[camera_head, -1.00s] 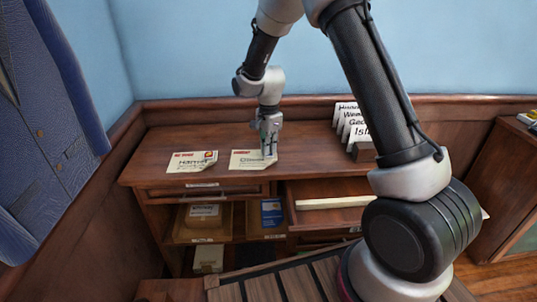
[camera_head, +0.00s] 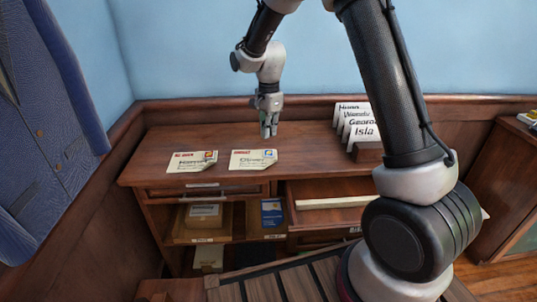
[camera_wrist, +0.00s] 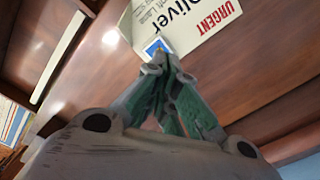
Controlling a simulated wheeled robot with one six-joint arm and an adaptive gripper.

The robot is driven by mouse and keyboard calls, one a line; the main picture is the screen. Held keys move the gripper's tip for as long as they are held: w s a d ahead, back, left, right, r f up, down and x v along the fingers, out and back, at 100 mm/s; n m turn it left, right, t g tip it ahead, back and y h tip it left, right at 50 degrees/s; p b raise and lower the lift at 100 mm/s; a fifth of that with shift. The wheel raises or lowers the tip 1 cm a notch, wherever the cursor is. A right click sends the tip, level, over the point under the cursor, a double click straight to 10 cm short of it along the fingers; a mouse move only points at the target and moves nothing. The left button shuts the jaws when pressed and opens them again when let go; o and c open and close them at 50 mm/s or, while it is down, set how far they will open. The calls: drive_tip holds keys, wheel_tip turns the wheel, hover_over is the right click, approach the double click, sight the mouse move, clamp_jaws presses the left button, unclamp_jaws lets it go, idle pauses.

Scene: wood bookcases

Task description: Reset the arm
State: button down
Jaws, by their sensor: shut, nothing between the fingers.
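My gripper (camera_head: 269,131) is shut and empty. It hangs above the wooden desk top, fingers pointing down, apart from the envelopes in the head view. In the wrist view my gripper (camera_wrist: 162,60) shows its green-lined fingers meeting at the tips. A white envelope (camera_head: 253,160) with red print and a small stamp lies on the desk below and left of the fingertips. The wrist view shows this envelope (camera_wrist: 195,25) reading "URGENT" and "Oliver". My arm reaches in from the upper right.
Another envelope (camera_head: 192,162) lies further left on the desk (camera_head: 310,140). A holder with several name cards (camera_head: 362,125) stands at the right. An open drawer (camera_head: 325,190) sticks out below. Shelves hold a brown box (camera_head: 204,213) and a blue packet (camera_head: 271,212). A blue jacket (camera_head: 45,120) hangs at left.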

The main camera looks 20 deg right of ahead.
idle(0.3)
drive_tip(key=n, duration=0.2)
drive_tip(key=shift+s+d+n, duration=0.1)
drive_tip(key=shift+s+n, duration=0.25)
drive_tip(key=shift+n, duration=0.05)
drive_tip(key=s+n, duration=0.1)
drive_tip(key=s+n+g, duration=0.1)
drive_tip(key=s+d+f+n, duration=0.1)
drive_tip(key=s, duration=0.1)
drive_tip(key=s+d+r+n+t, duration=0.1)
drive_tip(key=s+d+r+n, duration=0.1)
drive_tip(key=s+d+r, duration=0.2)
drive_tip(key=s+d+r+n+t, duration=0.2)
drive_tip(key=s+d+r, duration=0.3)
drive_tip(key=s+r, duration=0.4)
drive_tip(key=s+d+r+n+t, duration=0.2)
drive_tip(key=s+d+r+n, duration=0.2)
drive_tip(key=s, duration=1.2)
wheel_tip(320, 180, up, 4)
drive_tip(key=shift+d+f, duration=0.15)
drive_tip(key=shift+d, duration=0.15)
